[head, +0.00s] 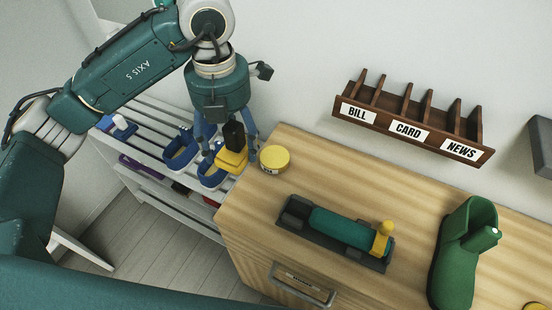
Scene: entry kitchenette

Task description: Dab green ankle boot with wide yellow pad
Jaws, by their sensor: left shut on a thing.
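My left gripper (228,148) reaches down from the upper left, near the counter's left end. It is shut on the black handle (233,135) of a wide yellow pad (230,161). The pad hangs below the handle, just left of a round yellow tin (275,159); I cannot tell whether it touches anything. The green ankle boot (456,267) stands at the right of the counter, well apart from the pad. A small pale spot shows on its right side. My right gripper is not in view.
A dark tray (294,219) with a teal, yellow-knobbed tool (346,230) lies on the wooden counter (420,215) between pad and boot. A labelled wall rack (410,130) hangs behind. A shoe rack (150,110) with blue shoes (181,150) stands left, below the gripper.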

